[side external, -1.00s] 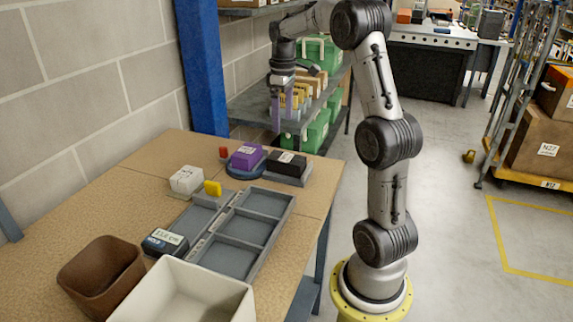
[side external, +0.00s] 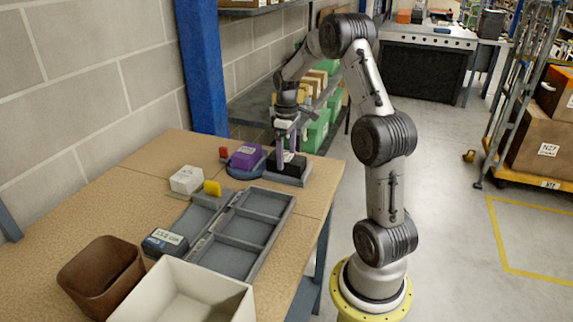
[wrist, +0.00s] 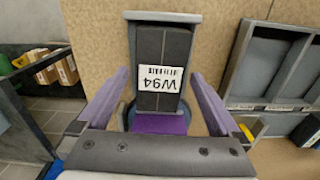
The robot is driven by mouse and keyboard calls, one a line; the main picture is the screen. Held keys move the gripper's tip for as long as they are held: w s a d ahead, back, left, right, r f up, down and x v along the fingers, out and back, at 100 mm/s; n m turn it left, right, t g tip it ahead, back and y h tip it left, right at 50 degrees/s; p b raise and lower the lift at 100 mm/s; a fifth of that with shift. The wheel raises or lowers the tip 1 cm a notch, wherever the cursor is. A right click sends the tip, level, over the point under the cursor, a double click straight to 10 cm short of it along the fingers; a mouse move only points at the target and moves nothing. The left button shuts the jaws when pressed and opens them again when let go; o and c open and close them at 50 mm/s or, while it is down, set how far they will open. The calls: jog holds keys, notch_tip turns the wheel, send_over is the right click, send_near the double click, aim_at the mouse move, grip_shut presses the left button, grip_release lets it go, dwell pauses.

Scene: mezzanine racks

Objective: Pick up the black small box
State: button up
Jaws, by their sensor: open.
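The black small box (side external: 294,165) sits on a grey tray (side external: 287,179) at the far right of the table. In the wrist view the black box (wrist: 175,48) has a white label reading W94 and lies between and ahead of my fingers. My gripper (side external: 290,168) is open and points down at the box; in the wrist view its purple fingers (wrist: 160,102) are spread on either side, with nothing held. In the side view the fingers hide part of the box, and I cannot tell whether they touch it.
A purple box (side external: 246,156) on a round blue base stands just left of the black box. A grey divided tray (side external: 233,268), a white box (side external: 187,180), a brown bin (side external: 103,277) and a cream bin (side external: 185,295) are nearer. Shelves with green bins (side external: 316,134) stand behind.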

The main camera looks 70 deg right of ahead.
notch_tip(320, 180, down, 2)
jog(key=shift+f, duration=0.1)
jog(key=c, duration=1.4)
